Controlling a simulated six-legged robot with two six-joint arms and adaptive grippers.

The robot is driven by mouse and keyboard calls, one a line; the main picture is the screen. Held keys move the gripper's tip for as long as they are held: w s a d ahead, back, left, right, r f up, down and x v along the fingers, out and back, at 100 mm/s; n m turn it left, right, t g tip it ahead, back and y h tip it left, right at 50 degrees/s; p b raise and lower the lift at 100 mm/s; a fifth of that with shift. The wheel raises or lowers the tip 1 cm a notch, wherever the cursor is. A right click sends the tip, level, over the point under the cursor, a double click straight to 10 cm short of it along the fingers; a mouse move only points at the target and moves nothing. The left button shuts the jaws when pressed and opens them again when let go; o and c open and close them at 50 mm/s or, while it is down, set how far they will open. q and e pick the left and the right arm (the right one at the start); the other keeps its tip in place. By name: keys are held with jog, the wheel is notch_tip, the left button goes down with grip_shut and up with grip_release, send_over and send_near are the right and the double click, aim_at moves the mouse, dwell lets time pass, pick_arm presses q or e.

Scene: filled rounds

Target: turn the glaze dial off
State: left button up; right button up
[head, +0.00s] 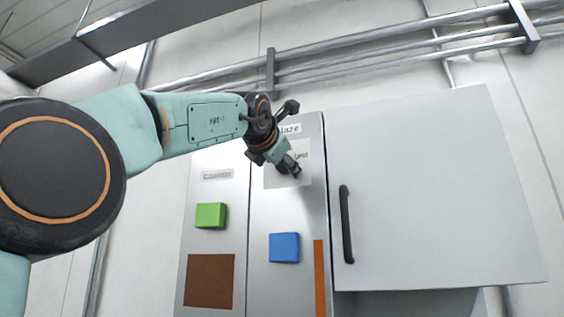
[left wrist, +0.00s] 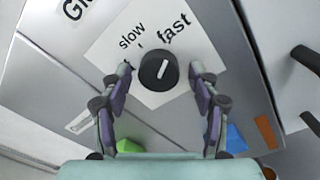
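The glaze dial (left wrist: 158,71) is a round black knob with a white pointer line, on a white plate (left wrist: 105,50) marked "slow" and "fast". Its pointer is tilted up and right, roughly toward "fast". No "off" mark can be read. My left gripper (head: 290,168) is in front of the dial panel in the head view and hides the knob there. In the left wrist view its two fingers (left wrist: 160,78) are apart, one on each side of the dial, with gaps visible between them and the knob. My right gripper is not in view.
Below the dial are a blue block (head: 284,248) and an orange strip (head: 320,278). A green block (head: 211,215) and a brown panel (head: 209,281) are on the column to the left. A grey door (head: 430,190) with a black handle (head: 346,224) is at right.

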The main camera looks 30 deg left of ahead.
pick_arm(q)
jog(key=shift+s+a, duration=0.1)
jog(key=shift+c, duration=0.6)
jog(key=shift+s+r, duration=0.1)
jog(key=shift+s, duration=0.1)
jog(key=c, duration=0.3)
jog(key=shift+d, duration=0.2)
jog(key=c, duration=0.6)
jog(key=shift+r, duration=0.1)
jog(key=shift+n, duration=0.4)
jog(key=shift+s+a+r+n+h+p, duration=0.1)
jog(key=shift+n+h+p, duration=0.15)
jog(key=shift+n, duration=3.5)
jog(key=shift+w+d+r+n+h+p, duration=0.1)
jog(key=shift+n+h+p, duration=0.15)
jog(key=shift+n, duration=3.45)
jog(key=shift+s+a+r+n+h+p, duration=0.1)
jog(key=shift+n+h+p, duration=0.15)
jog(key=shift+n, duration=3.5)
